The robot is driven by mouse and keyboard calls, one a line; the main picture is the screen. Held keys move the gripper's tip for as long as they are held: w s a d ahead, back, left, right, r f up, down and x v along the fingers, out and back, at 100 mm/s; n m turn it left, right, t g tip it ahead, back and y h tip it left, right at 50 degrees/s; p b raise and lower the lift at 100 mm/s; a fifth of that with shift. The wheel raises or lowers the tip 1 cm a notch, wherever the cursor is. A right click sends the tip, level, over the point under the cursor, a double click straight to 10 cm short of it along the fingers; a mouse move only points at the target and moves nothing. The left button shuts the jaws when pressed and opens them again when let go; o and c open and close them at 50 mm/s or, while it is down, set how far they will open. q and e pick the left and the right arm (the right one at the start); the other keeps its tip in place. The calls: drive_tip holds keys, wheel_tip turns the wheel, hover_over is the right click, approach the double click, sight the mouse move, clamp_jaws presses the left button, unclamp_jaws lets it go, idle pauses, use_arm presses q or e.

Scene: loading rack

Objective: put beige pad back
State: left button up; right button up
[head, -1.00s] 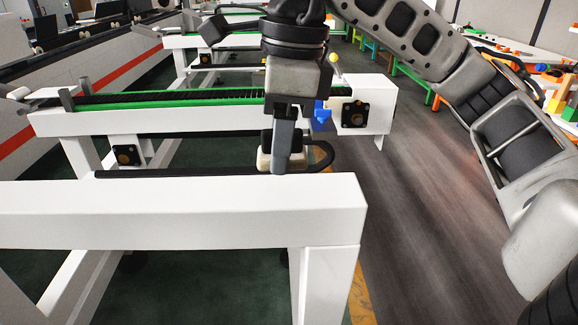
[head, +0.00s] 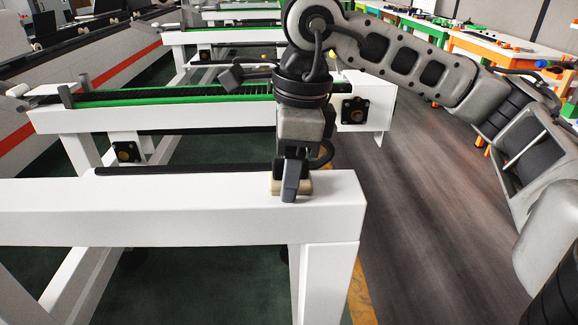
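The beige pad (head: 305,187) is at the right end of the white front beam (head: 180,212), at its top surface. Whether it rests fully on the beam or hovers just above it I cannot tell. My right gripper (head: 289,188) points straight down over the pad. One dark grey finger stands in front of the pad, with beige showing on both sides of it; the other finger is hidden behind. The gripper appears shut on the pad. My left gripper is not in view.
A dark strip (head: 180,170) runs along the back edge of the front beam. A second white rack (head: 200,118) with a green-edged black track stands behind. Workbenches (head: 490,45) line the back right. The grey floor (head: 440,200) at right is open.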

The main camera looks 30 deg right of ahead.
drive_tip(key=shift+o, duration=0.5)
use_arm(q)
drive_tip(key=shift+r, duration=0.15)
use_arm(e)
drive_tip(key=shift+r, duration=0.1)
drive_tip(key=shift+r+p, duration=0.3)
drive_tip(key=shift+p, duration=0.05)
use_arm(q)
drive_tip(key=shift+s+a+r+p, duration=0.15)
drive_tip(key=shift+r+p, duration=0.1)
drive_tip(key=shift+p, duration=0.35)
use_arm(e)
wheel_tip(320, 180, up, 12)
drive_tip(key=d, duration=0.1)
drive_tip(key=shift+s+f, duration=0.25)
drive_tip(key=shift+s, duration=0.15)
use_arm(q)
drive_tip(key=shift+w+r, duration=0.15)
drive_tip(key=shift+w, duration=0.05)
use_arm(e)
drive_tip(key=shift+d, duration=0.1)
